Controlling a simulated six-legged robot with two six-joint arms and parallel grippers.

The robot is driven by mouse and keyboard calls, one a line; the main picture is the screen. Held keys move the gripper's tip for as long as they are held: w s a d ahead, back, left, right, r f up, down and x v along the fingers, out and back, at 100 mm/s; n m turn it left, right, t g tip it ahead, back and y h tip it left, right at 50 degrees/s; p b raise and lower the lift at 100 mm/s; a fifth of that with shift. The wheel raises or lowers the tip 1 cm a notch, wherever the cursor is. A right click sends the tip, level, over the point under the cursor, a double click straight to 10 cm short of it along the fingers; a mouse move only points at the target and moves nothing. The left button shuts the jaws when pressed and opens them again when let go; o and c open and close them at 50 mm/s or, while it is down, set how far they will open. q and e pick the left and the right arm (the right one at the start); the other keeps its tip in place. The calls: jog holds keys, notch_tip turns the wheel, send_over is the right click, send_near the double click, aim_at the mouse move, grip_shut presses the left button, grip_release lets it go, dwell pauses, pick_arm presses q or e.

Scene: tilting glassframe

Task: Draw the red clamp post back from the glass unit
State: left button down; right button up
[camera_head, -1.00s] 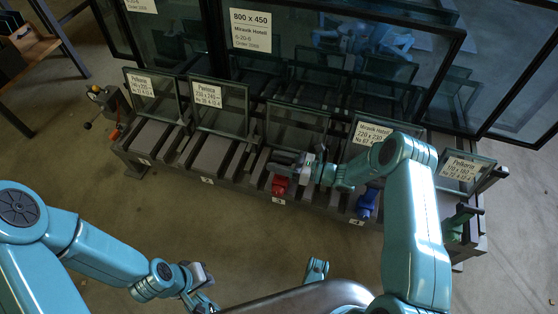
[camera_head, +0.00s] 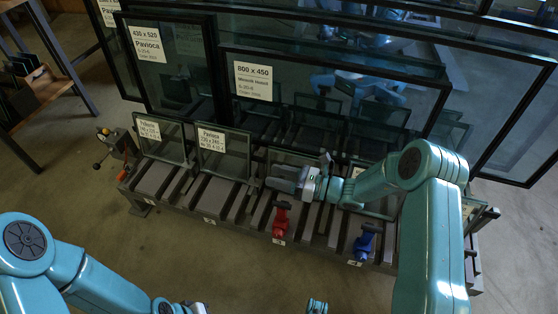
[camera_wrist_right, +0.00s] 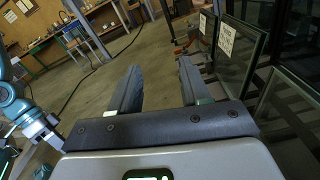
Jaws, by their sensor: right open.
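The red clamp post (camera_head: 280,220) stands at the front edge of the rack (camera_head: 190,203), in front of a low glass unit (camera_head: 293,157). That unit is partly hidden by my right gripper (camera_head: 276,178). My right gripper is above and behind the red post in the picture, apart from it, with its fingers pointing left. In the right wrist view the gripper (camera_wrist_right: 158,85) is open with nothing between its fingers. The red post is not visible there.
A blue clamp post (camera_head: 365,242) stands to the right of the red one. Labelled small panes (camera_head: 224,160) stand to the left. Large framed panes (camera_head: 330,105) rise close behind the rack. The floor (camera_head: 190,262) in front is clear.

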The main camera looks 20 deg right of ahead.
notch_tip(320, 180, up, 4)
jog(key=shift+r+p, duration=0.1)
jog(key=shift+p, duration=0.3)
jog(key=s+a+f+n+g+h, duration=0.1)
jog(key=s+a+f+n+g, duration=0.25)
jog(key=s+f, duration=0.2)
jog(key=s+a+f+n+g+h, duration=0.1)
jog(key=s+a+f+n+g, duration=0.1)
jog(key=s+f+g, duration=0.3)
jog(key=s+d+f+n+g+h, duration=0.2)
jog(key=s+f+n+h, duration=0.2)
jog(key=s+n, duration=0.35)
jog(key=s+d+f+n+g+h, duration=0.1)
jog(key=s+f+n+g+h, duration=0.1)
jog(key=s+f+n+h, duration=0.5)
notch_tip(320, 180, up, 28)
jog(key=s+n+t+y+p, duration=0.2)
jog(key=n+t+p, duration=0.1)
jog(key=p, duration=2.1)
jog(key=shift+s+a+f+n+p, duration=0.3)
jog(key=shift+s+a+n, duration=0.1)
jog(key=shift+n, duration=0.5)
